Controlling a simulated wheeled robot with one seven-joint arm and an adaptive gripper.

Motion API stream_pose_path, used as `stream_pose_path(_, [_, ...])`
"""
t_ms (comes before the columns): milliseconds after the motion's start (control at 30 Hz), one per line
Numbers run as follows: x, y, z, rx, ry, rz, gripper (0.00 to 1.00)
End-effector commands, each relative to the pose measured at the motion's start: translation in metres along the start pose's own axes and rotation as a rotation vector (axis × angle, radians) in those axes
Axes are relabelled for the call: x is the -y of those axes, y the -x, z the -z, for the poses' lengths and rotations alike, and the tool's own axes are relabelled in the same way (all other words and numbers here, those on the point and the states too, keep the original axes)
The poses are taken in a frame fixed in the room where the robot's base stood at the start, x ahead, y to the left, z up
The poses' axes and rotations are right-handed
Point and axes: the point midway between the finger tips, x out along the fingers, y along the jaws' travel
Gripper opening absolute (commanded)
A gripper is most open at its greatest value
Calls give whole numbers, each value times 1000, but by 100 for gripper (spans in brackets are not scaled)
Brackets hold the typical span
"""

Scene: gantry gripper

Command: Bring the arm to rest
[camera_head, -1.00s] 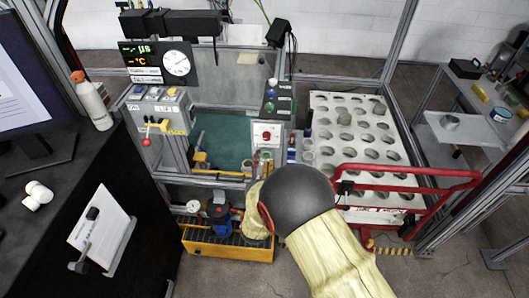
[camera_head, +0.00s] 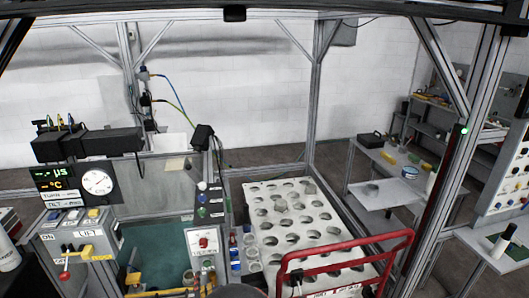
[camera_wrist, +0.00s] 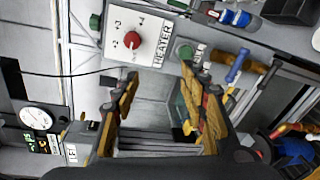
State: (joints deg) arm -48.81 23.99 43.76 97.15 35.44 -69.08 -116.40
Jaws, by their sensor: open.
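My gripper (camera_wrist: 160,80) shows in the wrist view with its two worn yellow-brown fingers spread apart and nothing between them. Behind the fingers is a white panel marked HEATER (camera_wrist: 148,28) with a red knob; I cannot tell how far away it is. In the head view only a dark rounded part of my arm (camera_head: 238,291) shows at the bottom edge. The gripper itself is out of that view.
A white rack with round holes (camera_head: 290,262) stands behind a red rail (camera_head: 404,250). A lift control box (camera_head: 92,238) and a round dial (camera_head: 97,182) are at left. A side table (camera_head: 378,192) stands at right. Metal frame posts (camera_head: 316,95) rise around the station.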

Motion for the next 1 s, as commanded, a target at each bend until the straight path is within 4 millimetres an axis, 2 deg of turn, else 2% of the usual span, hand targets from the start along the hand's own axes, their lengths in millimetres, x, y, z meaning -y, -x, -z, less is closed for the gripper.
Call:
stream_pose_path(100, [59,16,30,-106,-223,213,44])
stream_pose_path(200, [94,41,52,-162,-415,415,44])
stream_pose_path(333, [109,79,63,-163,-649,665,44])
stream_pose_path(467, [104,118,47,-85,-862,893,44])
stream_pose_path(567, [90,149,20,19,-1010,1043,44])
stream_pose_path(667, [71,184,-19,156,-1144,1165,44])
stream_pose_path(800, [43,234,-82,368,-1298,1268,44])
stream_pose_path(1000, [10,305,-172,641,-1466,1288,44])
